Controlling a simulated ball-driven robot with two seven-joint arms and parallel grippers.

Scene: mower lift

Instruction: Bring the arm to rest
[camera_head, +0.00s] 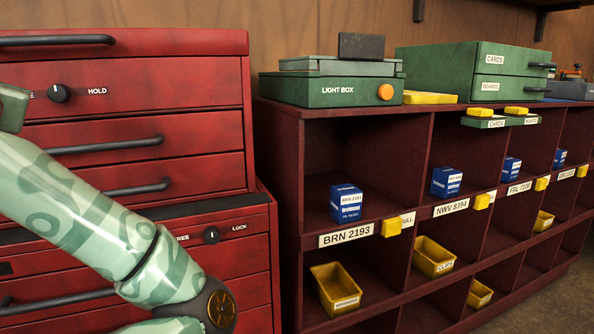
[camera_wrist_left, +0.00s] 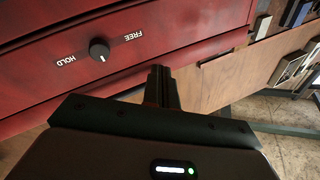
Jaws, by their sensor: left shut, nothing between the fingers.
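My left arm (camera_head: 90,215) comes in from the left in the head view, in front of the red tool chest (camera_head: 200,110). Its elbow shows at the bottom, and the hand is out of that view. In the left wrist view my left gripper (camera_wrist_left: 160,75) is shut and empty. Its fingers are near the lower edge of a red drawer front (camera_wrist_left: 150,40) with a black knob (camera_wrist_left: 99,50) marked FREE and HOLD. I cannot tell whether the fingers touch the chest. My right gripper is in neither view.
A dark red shelf unit (camera_head: 365,122) stands right of the chest, with blue boxes (camera_head: 346,202) and yellow bins (camera_head: 335,290). A green light box (camera_head: 335,90) and a green card cabinet (camera_head: 470,70) sit on top. Open floor (camera_head: 560,305) shows at the lower right.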

